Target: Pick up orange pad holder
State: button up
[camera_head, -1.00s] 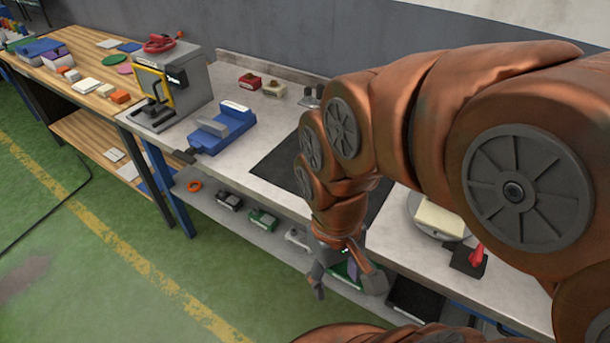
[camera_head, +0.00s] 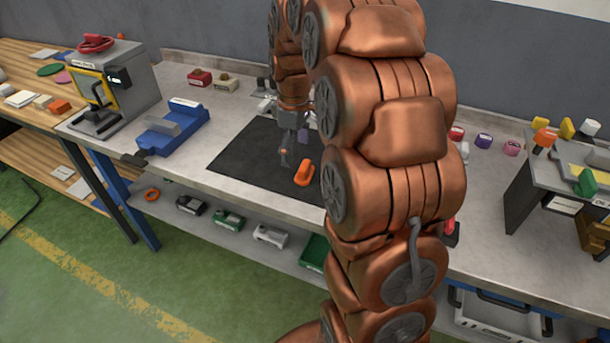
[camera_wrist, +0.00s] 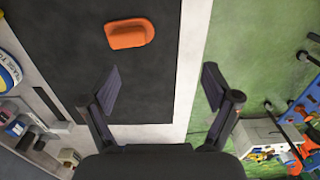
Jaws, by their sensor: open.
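An orange pad holder (camera_head: 304,173), a small rounded block, lies on the black mat (camera_head: 240,155) on the workbench, partly beside my arm in the head view. In the wrist view the orange pad holder (camera_wrist: 130,33) lies near the top, left of centre, on the black mat (camera_wrist: 135,90). My gripper (camera_head: 288,150) is above the mat, just left of and behind the pad holder in the head view. In the wrist view my gripper (camera_wrist: 160,88) is open, with nothing between its two dark fingers. The pad holder is apart from both fingers.
A blue vise-like fixture (camera_head: 172,126) and a grey machine (camera_head: 115,85) stand left of the mat. A raised stand (camera_head: 575,175) with coloured knobs is at the right. The lower shelf holds an orange ring (camera_head: 152,195) and several small items. The mat's left part is clear.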

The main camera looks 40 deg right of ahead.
jog(key=n, duration=0.1)
send_over(304, 165)
jog(key=shift+w+d+f, duration=0.1)
jog(key=shift+w+f, duration=0.1)
jog(key=shift+f, duration=0.35)
jog(key=shift+w+d+f, duration=0.1)
jog(key=shift+w+f, duration=0.05)
jog(key=shift+f, duration=1.55)
jog(key=shift+s+a+f+p, duration=0.1)
jog(key=shift+s+f+p, duration=0.15)
jog(key=shift+f+p, duration=0.5)
jog(key=shift+s+f+p, duration=0.1)
jog(key=shift+f+p, duration=0.45)
jog(key=shift+f, duration=1.35)
jog(key=c, duration=1.2)
jog(key=shift+c, duration=0.2)
jog(key=shift+r, duration=0.15)
